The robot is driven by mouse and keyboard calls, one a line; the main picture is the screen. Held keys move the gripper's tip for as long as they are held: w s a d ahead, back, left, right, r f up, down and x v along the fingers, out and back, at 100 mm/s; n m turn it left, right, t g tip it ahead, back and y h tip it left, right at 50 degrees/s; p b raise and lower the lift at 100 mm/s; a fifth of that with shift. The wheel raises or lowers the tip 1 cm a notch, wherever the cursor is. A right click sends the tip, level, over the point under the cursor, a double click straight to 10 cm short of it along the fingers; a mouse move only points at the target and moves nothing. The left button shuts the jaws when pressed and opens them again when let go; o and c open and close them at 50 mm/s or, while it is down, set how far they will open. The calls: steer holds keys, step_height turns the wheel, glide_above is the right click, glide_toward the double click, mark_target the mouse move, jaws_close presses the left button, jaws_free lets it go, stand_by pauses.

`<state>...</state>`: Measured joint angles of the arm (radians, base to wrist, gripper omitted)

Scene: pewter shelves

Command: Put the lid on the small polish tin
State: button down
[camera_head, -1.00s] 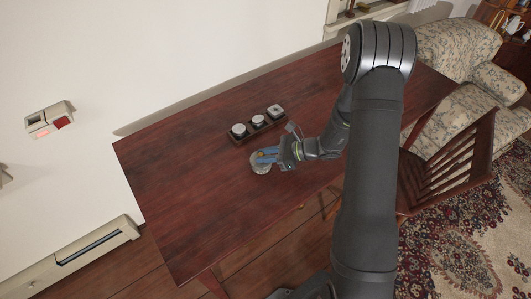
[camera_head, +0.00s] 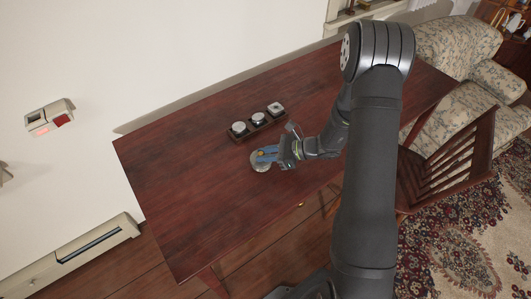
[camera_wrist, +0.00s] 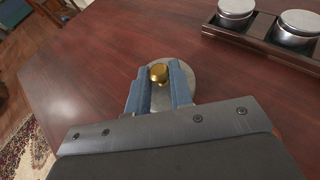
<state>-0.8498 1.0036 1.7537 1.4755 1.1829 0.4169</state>
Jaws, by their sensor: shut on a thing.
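The lid, a pale grey disc (camera_wrist: 186,72) with a gold knob (camera_wrist: 158,73), is at my gripper (camera_wrist: 160,82). It also shows as a pale disc (camera_head: 259,167) in the head view. The blue fingers are shut on the knob, one on each side, and hide part of the disc. I cannot tell whether the lid touches the table. Three silvery tins stand in a dark rack (camera_wrist: 264,41) beyond the gripper: a left tin (camera_head: 239,129), a middle tin (camera_head: 258,118) and a right tin (camera_head: 276,109). Which one is the small polish tin is unclear.
The dark red wooden table (camera_head: 185,190) is clear to the left and in front of the lid. A wall runs behind it. A wooden chair (camera_head: 450,165) and a patterned sofa (camera_head: 455,50) stand to the right.

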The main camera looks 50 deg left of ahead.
steer(key=shift+f, duration=0.3)
stand_by(0.4)
steer(key=c, duration=1.2)
jaws_free()
steer(key=v, duration=1.7)
steer(key=shift+w+d+f, duration=0.1)
steer(key=shift+w+d, duration=0.1)
steer(key=x, duration=1.7)
steer(key=shift+s+a, duration=0.2)
